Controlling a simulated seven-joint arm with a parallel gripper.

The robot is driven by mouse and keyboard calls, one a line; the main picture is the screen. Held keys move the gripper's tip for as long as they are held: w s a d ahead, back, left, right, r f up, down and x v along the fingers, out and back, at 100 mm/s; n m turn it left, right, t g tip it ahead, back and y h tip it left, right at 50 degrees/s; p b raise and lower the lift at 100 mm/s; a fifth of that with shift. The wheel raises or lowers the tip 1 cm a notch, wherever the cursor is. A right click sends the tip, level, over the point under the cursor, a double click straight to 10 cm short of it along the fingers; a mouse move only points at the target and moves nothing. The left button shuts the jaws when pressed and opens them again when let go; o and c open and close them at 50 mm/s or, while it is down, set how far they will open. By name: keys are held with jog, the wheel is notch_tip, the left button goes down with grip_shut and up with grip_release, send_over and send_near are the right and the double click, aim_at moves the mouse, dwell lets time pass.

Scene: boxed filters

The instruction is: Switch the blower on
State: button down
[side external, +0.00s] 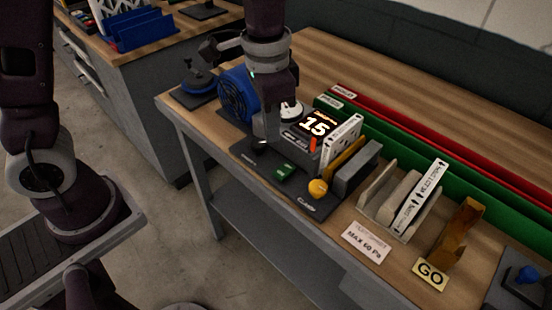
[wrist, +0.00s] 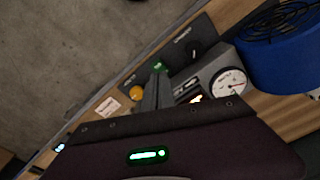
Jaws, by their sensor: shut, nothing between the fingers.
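The blue blower (side external: 238,95) stands at the back left of the bench unit; its blue housing also shows in the wrist view (wrist: 285,55). A dark control plate in front carries a black switch knob (side external: 260,147), also in the wrist view (wrist: 194,51), and a green part (side external: 284,171), also in the wrist view (wrist: 160,66). The plate's labels are hard to read. My gripper (side external: 273,138) is shut and empty, pointing down over the unit close to the black knob. In the wrist view its fingertips (wrist: 157,75) appear near the green part. Contact cannot be told.
A yellow knob (side external: 318,188) sits at the plate's front. A lit display (side external: 316,124) reads 15, near a round gauge (wrist: 228,83). Upright filters (side external: 342,143) and a rack (side external: 405,205) stand right.

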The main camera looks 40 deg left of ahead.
jog(key=s+a+r+n+t, duration=0.2)
jog(key=s+a+r, duration=0.2)
jog(key=s, duration=0.4)
jog(key=s+a+r+n+t, duration=0.3)
jog(key=s+r, duration=0.3)
jog(key=s, duration=0.3)
jog(key=shift+s+a, duration=0.3)
jog(key=shift+a, duration=0.5)
jog(key=shift+r+n, duration=0.15)
jog(key=shift+n, duration=0.15)
jog(key=w+d+r+n+g, duration=0.2)
jog(key=w+d+n+g, duration=0.1)
jog(key=w+n, duration=0.6)
jog(key=w+d+f+n+g, duration=0.1)
jog(key=w+d+f+n, duration=0.2)
jog(key=w, duration=0.3)
jog(key=w+d+f+n+g, duration=0.1)
jog(key=w+d+f+n, duration=0.3)
jog(key=w+f+n, duration=0.1)
jog(key=shift+w+n+g, duration=0.3)
jog(key=shift+w+n, duration=0.1)
jog(key=shift+w, duration=0.1)
